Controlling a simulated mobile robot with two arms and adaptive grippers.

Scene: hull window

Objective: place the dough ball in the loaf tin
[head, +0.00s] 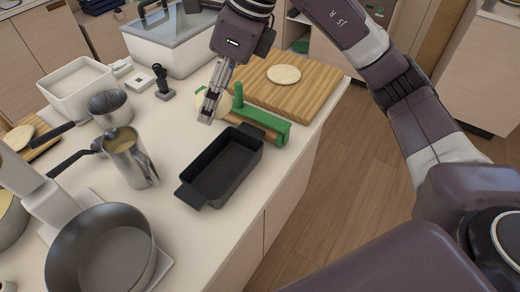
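The black loaf tin (187,192) stands empty on the pale counter in the middle of the head view. A pale round lump that looks like the dough ball (226,104) sits just behind it, left of the green-handled tool. My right gripper (208,116) points down at the dough ball, its fingers covering the ball's middle. I cannot tell whether the fingers close on the ball or only stand in front of it. My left gripper is not in view.
A green tool (272,125) lies between tin and wooden board (310,92), which holds a flat dough round (284,74). A metal jug (128,158), a dark pan (100,262) and a white bin (78,88) crowd the left. The counter's edge runs right of the tin.

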